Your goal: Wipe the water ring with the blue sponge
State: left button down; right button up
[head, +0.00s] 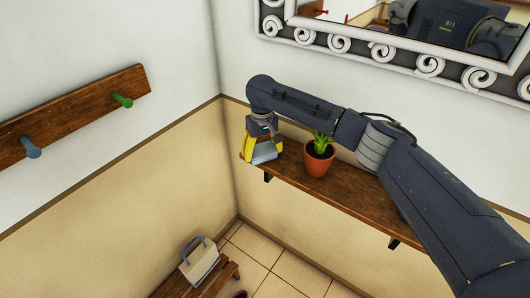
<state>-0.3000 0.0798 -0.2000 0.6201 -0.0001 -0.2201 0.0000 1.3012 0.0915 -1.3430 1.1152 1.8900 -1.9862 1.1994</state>
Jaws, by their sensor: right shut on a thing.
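My right gripper (262,147) has yellow fingers and points down over the left end of the wooden wall shelf (345,193). It is shut on a light blue block, the blue sponge (265,152), which shows between the fingers. The sponge is at or just above the shelf top; I cannot tell whether it touches. I cannot make out the water ring, and the gripper and sponge cover that end of the shelf. My left gripper is not in view.
A potted plant (318,160) stands on the shelf just right of the gripper. A scroll-framed mirror (395,52) hangs above. A peg rail (75,112) is on the left wall. A bag (199,264) sits on a low bench (222,276).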

jog(key=shift+w, duration=0.1)
jog(key=shift+w+d, duration=0.7)
jog(key=shift+w, duration=0.3)
jog(key=shift+w+d, duration=0.65)
jog(key=shift+w, duration=0.35)
jog(key=shift+w+d, duration=0.7)
jog(key=shift+w, duration=0.3)
jog(key=shift+w+d+r, duration=0.3)
jog(key=shift+w+d, duration=0.25)
jog(key=shift+d, duration=0.05)
jog(key=shift+w+d+r, duration=0.3)
jog(key=shift+w+d, duration=0.2)
jog(key=shift+d, duration=0.1)
jog(key=shift+c, duration=0.2)
jog(key=shift+s+a, duration=0.1)
jog(key=shift+a, duration=0.05)
jog(key=shift+s+a+f, duration=0.35)
jog(key=shift+s+a, duration=0.3)
jog(key=shift+a, duration=0.2)
jog(key=shift+o, duration=0.2)
jog(key=shift+s, duration=0.3)
jog(key=shift+s+a+f, duration=0.1)
jog(key=shift+s+a, duration=0.65)
jog(key=shift+s, duration=0.3)
jog(key=shift+s+a+f, duration=0.1)
jog(key=shift+s+a, duration=0.7)
jog(key=shift+s, duration=0.25)
jog(key=shift+s+a+f, duration=0.1)
jog(key=shift+s+a, duration=0.65)
jog(key=shift+s, duration=0.3)
